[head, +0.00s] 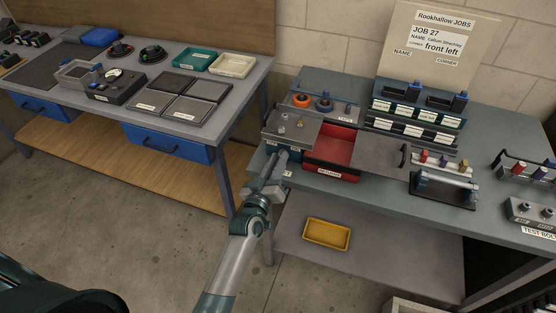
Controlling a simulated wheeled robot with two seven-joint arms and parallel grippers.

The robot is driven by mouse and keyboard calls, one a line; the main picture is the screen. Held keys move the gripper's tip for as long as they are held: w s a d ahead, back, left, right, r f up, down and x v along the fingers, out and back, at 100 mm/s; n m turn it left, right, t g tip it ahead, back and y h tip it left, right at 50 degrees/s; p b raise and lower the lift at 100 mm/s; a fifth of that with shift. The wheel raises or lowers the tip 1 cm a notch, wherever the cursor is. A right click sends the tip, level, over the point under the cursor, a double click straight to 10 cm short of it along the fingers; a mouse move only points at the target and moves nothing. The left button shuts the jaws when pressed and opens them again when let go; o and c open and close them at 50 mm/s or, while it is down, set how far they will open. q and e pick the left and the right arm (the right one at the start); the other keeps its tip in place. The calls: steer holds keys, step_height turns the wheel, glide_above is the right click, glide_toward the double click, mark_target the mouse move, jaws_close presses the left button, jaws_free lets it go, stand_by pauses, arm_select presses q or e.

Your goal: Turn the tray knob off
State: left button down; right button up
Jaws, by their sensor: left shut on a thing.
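A unit on the right bench has a grey top (289,129) with small posts, a dark blue front, and an open red tray (330,148) beside it. My left gripper (279,163) reaches up from below to the unit's front face. It is shut on the tray knob there, which the fingers mostly hide. The knob's setting and its markings are too small to read. My right gripper is not in view.
A dark plate with a black handle (404,155) lies right of the red tray. A roller stand (443,188) is farther right. A yellow bin (326,234) sits on the lower shelf. A job board (437,50) stands behind. Another bench (235,93) is at left.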

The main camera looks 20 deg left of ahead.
arm_select(q)
steer(key=shift+n, duration=1)
steer(key=c, duration=1.6)
jaws_free()
steer(key=shift+o, duration=0.2)
steer(key=shift+s, duration=0.1)
steer(key=s+b, duration=0.4)
steer(key=s, duration=1.3)
steer(key=shift+a+b, duration=0.3)
steer(key=shift+a, duration=0.05)
steer(key=shift+f, duration=0.1)
